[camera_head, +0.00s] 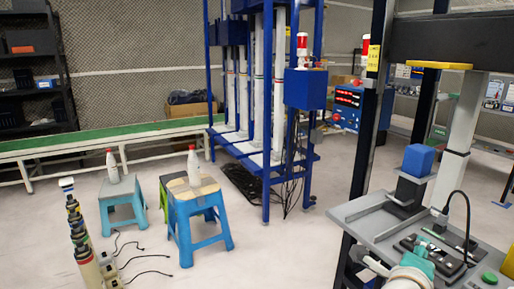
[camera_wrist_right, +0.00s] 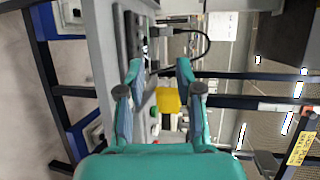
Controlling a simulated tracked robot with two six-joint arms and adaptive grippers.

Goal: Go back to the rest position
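My right gripper (camera_head: 418,258) is teal and shows at the bottom right of the head view, low over the front of a grey workbench (camera_head: 372,232). In the right wrist view, the two fingers of my right gripper (camera_wrist_right: 158,72) stand wide apart. A yellow block-like thing (camera_wrist_right: 168,100) shows between them, with gaps on both sides; I cannot tell its distance.
A black fixture (camera_head: 432,254), a green button (camera_head: 490,278) and a blue block (camera_head: 418,160) are at the bench. A dark post (camera_head: 365,130) stands at its left. Blue stools (camera_head: 200,222) with bottles stand on open floor, near a banded column (camera_head: 80,232) with cables.

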